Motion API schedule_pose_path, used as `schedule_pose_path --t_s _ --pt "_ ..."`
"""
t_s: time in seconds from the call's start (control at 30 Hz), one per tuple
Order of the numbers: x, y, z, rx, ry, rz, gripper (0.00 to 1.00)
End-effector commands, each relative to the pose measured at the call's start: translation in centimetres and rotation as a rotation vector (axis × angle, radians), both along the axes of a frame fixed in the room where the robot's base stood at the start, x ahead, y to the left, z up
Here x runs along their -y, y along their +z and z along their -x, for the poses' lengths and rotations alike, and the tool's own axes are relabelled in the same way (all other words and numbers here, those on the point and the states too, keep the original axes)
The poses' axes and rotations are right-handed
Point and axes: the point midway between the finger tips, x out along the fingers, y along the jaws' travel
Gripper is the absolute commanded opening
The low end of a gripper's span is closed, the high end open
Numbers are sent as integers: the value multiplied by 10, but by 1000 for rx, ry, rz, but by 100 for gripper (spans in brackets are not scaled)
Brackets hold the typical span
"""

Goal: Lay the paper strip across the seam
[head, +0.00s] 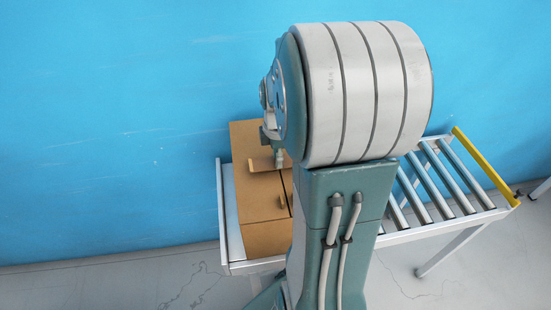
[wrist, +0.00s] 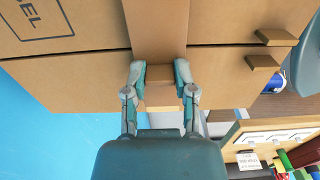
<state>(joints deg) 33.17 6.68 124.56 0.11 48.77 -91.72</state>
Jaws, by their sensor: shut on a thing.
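A brown cardboard box (head: 262,215) stands on the conveyor, its right side hidden behind my arm in the head view. In the wrist view the box top (wrist: 75,85) has a dark seam (wrist: 90,50) running left to right. The brown paper strip (wrist: 156,25) passes over the seam at right angles there. I cannot tell whether it touches the box top. My gripper (wrist: 160,73) is shut on a small brown block at the strip's near end. In the head view, part of the strip (head: 262,164) shows beside my gripper (head: 279,157), over the box.
Two small brown tabs (wrist: 277,37) (wrist: 262,62) flank the seam to the right. The roller conveyor (head: 445,190) is bare on the right and has a yellow end bar (head: 487,167). A blue wall (head: 120,120) stands behind. A shelf with coloured rolls (wrist: 305,153) is at lower right.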

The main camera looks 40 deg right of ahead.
Motion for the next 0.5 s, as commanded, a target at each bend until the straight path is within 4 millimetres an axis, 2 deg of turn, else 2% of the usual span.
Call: schedule_pose_path --t_s 0.03,0.13,0.47,0.5 --pt "-1 -9 1 -4 0 -3 11" --pt "-1 -18 1 -2 0 -1 11" --pt "-1 -21 1 -1 0 -1 11" --pt "0 -21 1 0 0 0 49"
